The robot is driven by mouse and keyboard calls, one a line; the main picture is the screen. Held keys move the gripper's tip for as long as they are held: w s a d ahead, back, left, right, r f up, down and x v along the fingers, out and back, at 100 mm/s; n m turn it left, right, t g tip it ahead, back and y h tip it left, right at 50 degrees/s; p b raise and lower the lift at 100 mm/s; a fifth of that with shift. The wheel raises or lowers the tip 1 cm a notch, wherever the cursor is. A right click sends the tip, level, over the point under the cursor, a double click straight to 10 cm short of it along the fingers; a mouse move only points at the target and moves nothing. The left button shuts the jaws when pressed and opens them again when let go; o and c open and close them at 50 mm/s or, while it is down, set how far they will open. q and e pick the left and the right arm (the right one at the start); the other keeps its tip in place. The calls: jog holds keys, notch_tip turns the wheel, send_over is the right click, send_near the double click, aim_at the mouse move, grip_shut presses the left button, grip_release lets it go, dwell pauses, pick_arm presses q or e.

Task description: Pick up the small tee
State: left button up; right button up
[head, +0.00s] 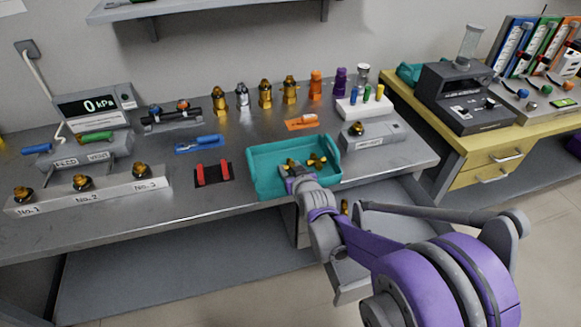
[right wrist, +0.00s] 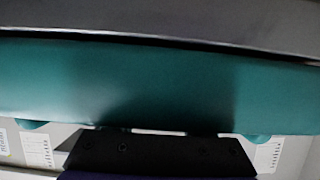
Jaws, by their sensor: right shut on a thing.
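The teal tray (head: 263,188) stands near the front edge of the grey bench in the head view. Two brass fittings lie in its area: the small tee (head: 291,163) at my right gripper's tips, and a larger-looking one (head: 317,160) just to its right. My right gripper (head: 290,169) reaches over the tray's front side and is shut on the small tee, partly hiding it. In the right wrist view the teal tray wall (right wrist: 130,80) fills the middle, and neither the fingertips nor the tee can be made out. My left gripper is not in view.
Red-handled pieces on a black mat (head: 213,174) lie left of the tray. A labelled grey block (head: 372,135) stands to its right. Several brass, orange and purple fittings stand in a row behind. A numbered rail (head: 110,189) holds valves at the left.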

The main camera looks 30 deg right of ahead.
grip_shut()
jog(key=shift+r, duration=0.1)
